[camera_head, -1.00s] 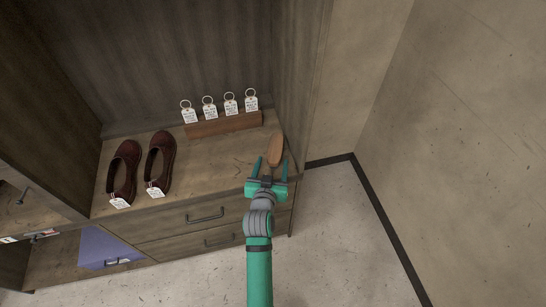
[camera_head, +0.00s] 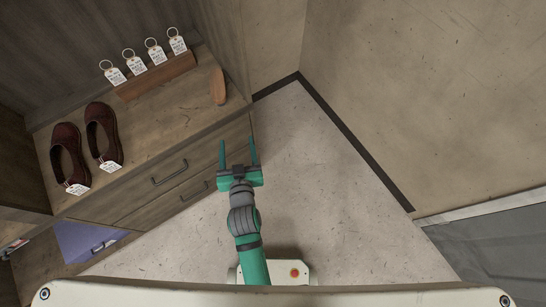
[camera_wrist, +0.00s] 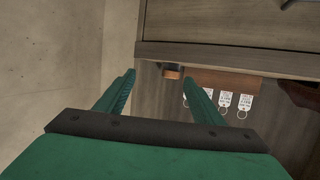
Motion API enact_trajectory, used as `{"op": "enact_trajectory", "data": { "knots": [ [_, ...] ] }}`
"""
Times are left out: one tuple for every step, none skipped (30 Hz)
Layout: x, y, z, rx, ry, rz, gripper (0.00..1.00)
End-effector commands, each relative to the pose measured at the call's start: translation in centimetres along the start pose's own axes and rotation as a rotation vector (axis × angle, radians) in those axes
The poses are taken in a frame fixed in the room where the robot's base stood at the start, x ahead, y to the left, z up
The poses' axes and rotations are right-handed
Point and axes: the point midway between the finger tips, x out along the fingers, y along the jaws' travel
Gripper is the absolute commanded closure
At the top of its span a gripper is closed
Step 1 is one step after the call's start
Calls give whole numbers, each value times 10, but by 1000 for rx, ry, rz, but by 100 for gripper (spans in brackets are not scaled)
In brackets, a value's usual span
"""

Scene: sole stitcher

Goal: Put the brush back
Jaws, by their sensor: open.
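The brush (camera_head: 218,86), with an orange-brown wooden body, stands or lies at the right end of the cabinet shelf (camera_head: 175,112), near the side panel. It shows small in the wrist view (camera_wrist: 172,71), past my fingers. My gripper (camera_head: 237,142) is open and empty, off the shelf's front edge and apart from the brush. Its two green fingers also show in the wrist view (camera_wrist: 160,78), spread with nothing between them. The brush's bristles cannot be made out.
A wooden block (camera_head: 155,76) with several ringed white tags stands behind on the shelf. A pair of dark red shoes (camera_head: 68,155) with tags sits at the left. Drawers with a handle (camera_head: 170,172) are below. Floor (camera_head: 320,190) is clear at right.

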Motion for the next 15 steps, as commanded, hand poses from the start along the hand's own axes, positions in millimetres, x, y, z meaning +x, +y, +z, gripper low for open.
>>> {"op": "enact_trajectory", "data": {
  "knots": [
    [-19, 8, 10, 6, -5, 9, 38],
    [-29, 11, 14, 10, -4, 13, 38],
    [-42, 16, 19, 12, -2, 19, 38],
    [-52, 19, 22, 14, 2, 24, 38],
    [-63, 23, 25, 17, 3, 29, 38],
    [-76, 27, 28, 20, 6, 37, 38],
    [-87, 30, 30, 21, 8, 43, 38],
    [-97, 33, 32, 23, 10, 49, 38],
    [-111, 37, 33, 25, 13, 57, 38],
    [-122, 40, 34, 26, 16, 64, 38],
    [-132, 43, 34, 27, 18, 71, 38],
    [-146, 47, 35, 28, 22, 80, 38],
    [-156, 50, 34, 28, 24, 88, 38],
    [-167, 52, 34, 29, 27, 96, 38],
    [-180, 56, 33, 30, 30, 106, 38]
  ]
}}
